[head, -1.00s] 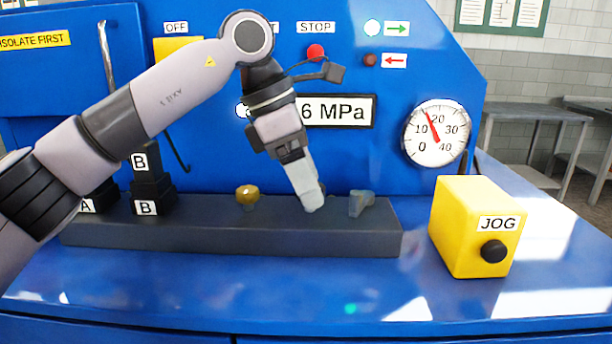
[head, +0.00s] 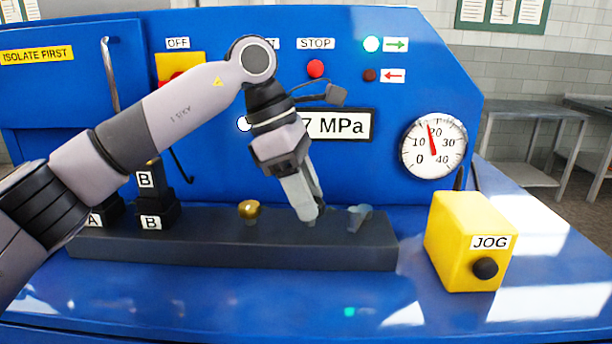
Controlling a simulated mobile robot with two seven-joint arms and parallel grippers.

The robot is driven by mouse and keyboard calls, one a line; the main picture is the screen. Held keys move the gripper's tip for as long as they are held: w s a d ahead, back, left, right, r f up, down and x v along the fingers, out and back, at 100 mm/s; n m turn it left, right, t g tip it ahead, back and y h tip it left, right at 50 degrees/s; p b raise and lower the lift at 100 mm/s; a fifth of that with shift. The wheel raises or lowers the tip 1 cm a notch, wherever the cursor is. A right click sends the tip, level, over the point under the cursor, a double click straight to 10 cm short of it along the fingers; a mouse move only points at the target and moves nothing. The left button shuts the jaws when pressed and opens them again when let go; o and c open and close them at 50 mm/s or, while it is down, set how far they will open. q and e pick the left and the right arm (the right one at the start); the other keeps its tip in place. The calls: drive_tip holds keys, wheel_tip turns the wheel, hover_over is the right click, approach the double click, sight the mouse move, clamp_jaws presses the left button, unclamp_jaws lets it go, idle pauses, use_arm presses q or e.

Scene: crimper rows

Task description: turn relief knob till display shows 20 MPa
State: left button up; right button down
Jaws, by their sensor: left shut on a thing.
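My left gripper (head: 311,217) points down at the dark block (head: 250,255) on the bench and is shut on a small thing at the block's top. That thing is hidden by the fingers; from its place it appears to be the relief knob. The display (head: 345,125) shows "7 MPa", with any digit before the 7 covered by my arm. The round gauge (head: 433,146) has a red needle a little short of 20. My right gripper is not in view.
A brass knob (head: 248,209) stands left of my gripper and a grey-blue knob (head: 360,217) close on its right. A yellow JOG box (head: 455,235) stands further right. Black blocks marked B (head: 151,219) stand left. The bench front is clear.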

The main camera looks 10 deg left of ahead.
use_arm(q)
drive_tip(key=m+p, duration=0.1)
drive_tip(key=m+g+p, duration=0.1)
drive_tip(key=p, duration=0.1)
drive_tip(key=shift+w+r+m, duration=0.1)
drive_tip(key=shift+r+m, duration=0.15)
drive_tip(key=shift+m, duration=0.15)
drive_tip(key=shift+f+m+g+p, duration=0.15)
drive_tip(key=shift+m+g+p, duration=0.25)
drive_tip(key=shift+m+p, duration=0.4)
drive_tip(key=o, duration=1.1)
drive_tip(key=shift+c, duration=0.2)
drive_tip(key=v, duration=0.7)
drive_tip(key=shift+b, duration=0.3)
drive_tip(key=shift+d, duration=0.1)
